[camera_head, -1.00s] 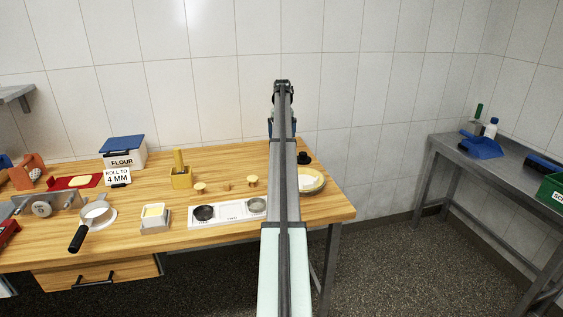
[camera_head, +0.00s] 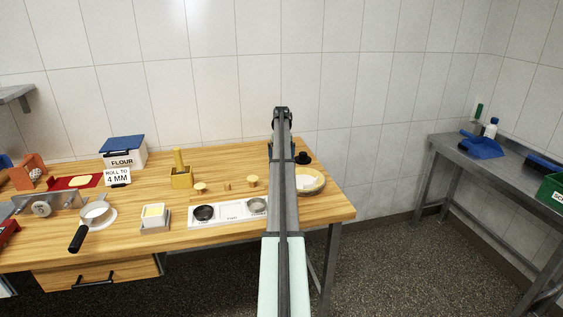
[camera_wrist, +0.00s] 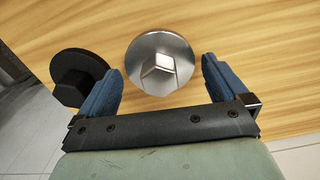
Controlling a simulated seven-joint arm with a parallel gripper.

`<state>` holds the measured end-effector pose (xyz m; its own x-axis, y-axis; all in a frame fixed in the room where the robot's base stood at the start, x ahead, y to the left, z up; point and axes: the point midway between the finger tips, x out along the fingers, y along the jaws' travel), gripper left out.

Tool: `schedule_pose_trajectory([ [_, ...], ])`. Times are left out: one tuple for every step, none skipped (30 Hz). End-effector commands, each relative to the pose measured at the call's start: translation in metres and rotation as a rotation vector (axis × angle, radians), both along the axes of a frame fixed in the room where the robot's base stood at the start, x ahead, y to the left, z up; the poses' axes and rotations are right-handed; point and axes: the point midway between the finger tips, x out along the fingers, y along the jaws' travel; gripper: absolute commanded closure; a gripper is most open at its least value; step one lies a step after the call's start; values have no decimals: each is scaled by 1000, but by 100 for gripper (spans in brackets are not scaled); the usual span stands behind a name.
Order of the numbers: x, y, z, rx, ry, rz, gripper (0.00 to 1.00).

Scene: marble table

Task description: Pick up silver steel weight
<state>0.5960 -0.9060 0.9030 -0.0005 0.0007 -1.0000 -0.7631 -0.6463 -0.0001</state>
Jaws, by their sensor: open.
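The silver steel weight (camera_wrist: 158,62) is a shiny round disc with a faceted knob, resting on the wooden table in the wrist view. My gripper (camera_wrist: 161,70) is open and empty, with one blue finger toward each side of the weight. The left finger is near the gap between it and a black weight (camera_wrist: 80,76). I cannot tell how high the fingers are above the table. In the head view my own arm hides the silver weight and most of the gripper; the black weight (camera_head: 304,158) shows just right of the arm.
The black weight stands close to the left finger. A shallow yellowish bowl (camera_head: 318,186) sits on the right of the wooden table (camera_head: 330,208). A white tray (camera_head: 230,213) with two round dishes and small wooden pieces lie left of the arm. A tiled wall stands behind.

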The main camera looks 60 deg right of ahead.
Motion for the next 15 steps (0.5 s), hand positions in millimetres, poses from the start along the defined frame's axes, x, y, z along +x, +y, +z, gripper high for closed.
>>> schedule_pose_trajectory([
  [0, 0, -5, 0, 0, 0, 0],
  [0, 0, -7, 0, 0, 0, 0],
  [0, 0, -9, -1, -1, 0, 0],
  [0, 0, -10, -1, -1, 0, 0],
  [0, 0, -10, -1, -1, 0, 0],
  [0, 0, -10, -1, -1, 0, 0],
  [0, 0, -10, -1, -1, 0, 0],
  [0, 0, -10, -1, -1, 0, 0],
  [0, 0, -10, -1, -1, 0, 0],
  [0, 0, -10, -1, -1, 0, 2],
  [0, 0, -10, -1, -1, 0, 5],
  [0, 0, -10, -1, -1, 0, 9],
  [0, 0, -10, -1, -1, 0, 12],
  [0, 0, -10, -1, -1, 0, 14],
  [0, 0, -10, -1, -1, 0, 18],
])
